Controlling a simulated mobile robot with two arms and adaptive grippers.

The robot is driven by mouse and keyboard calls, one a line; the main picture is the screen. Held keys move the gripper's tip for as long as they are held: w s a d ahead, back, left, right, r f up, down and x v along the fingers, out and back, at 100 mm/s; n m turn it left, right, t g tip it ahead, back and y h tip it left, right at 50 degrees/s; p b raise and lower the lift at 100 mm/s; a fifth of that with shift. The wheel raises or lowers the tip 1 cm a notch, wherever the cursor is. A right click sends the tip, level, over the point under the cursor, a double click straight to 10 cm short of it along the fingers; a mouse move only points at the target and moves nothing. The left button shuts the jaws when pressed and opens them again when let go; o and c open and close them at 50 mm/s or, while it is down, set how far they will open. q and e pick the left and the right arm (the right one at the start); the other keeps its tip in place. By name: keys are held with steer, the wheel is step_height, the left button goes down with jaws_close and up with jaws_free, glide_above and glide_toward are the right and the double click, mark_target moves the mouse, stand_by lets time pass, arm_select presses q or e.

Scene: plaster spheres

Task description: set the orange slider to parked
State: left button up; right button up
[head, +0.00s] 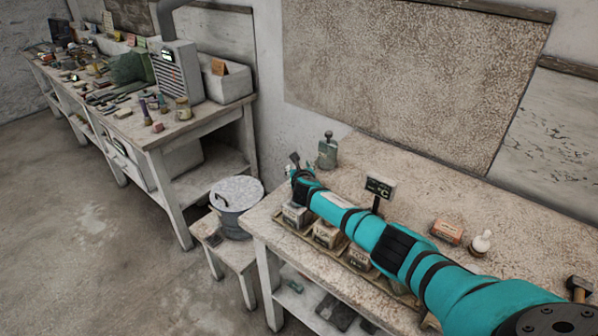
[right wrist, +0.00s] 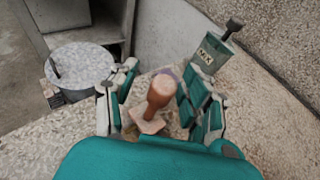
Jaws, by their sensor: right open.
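My right gripper (head: 299,168) is at the far left end of the near table in the head view, its arm reaching in from the lower right. In the right wrist view the gripper (right wrist: 160,76) is open, with its fingers on both sides of an orange-brown knob (right wrist: 160,90). The knob stands up from a small pale block, and clear gaps seem to show beside it. I cannot tell whether this is the orange slider; no track or parked mark is readable. In the head view my arm and gripper hide this spot. My left gripper is not in view.
A green canister (head: 328,151) with a plunger stands just behind the gripper. A tray of labelled boxes (head: 326,234) lies under my arm. A °C sign (head: 380,187), an orange box (head: 447,231) and a white flask (head: 482,242) stand behind it. A bucket (head: 237,192) is left of the table.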

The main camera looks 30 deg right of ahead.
steer(key=shift+s, duration=0.1)
steer(key=v, duration=1.1)
steer(key=shift+s+a+r, duration=0.15)
steer(key=shift+s+a, duration=0.05)
steer(key=shift+a, duration=0.1)
